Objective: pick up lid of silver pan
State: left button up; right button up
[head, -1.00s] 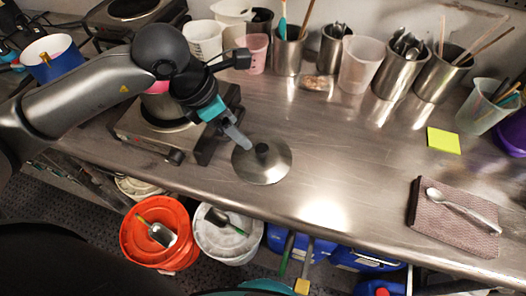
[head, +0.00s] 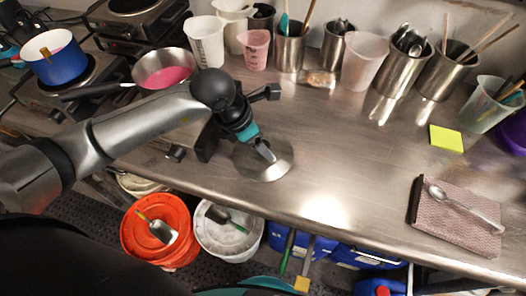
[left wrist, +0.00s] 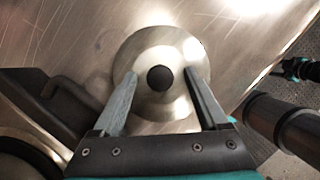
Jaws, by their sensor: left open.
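The silver lid (head: 276,168) lies on the metal counter near its front edge, in the middle of the head view. In the left wrist view the lid (left wrist: 160,50) has a black round knob (left wrist: 160,78) at its centre. My left gripper (head: 268,152) is over the lid. Its fingers (left wrist: 160,80) are open, one on each side of the knob, with a gap to it on both sides. In the head view the gripper hides the knob. The silver pan (head: 165,66) with pink content stands on a burner to the left. My right gripper is not in view.
Metal canisters (head: 291,48) with utensils and plastic cups line the counter's back. A spoon (head: 465,208) lies on a folded cloth (head: 440,220) at right. A blue pot (head: 55,58) stands at far left. Orange (head: 160,235) and white (head: 228,235) buckets sit below the front edge.

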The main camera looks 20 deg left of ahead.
pick_arm(q)
grip_shut()
dwell(0.5)
dwell(0.8)
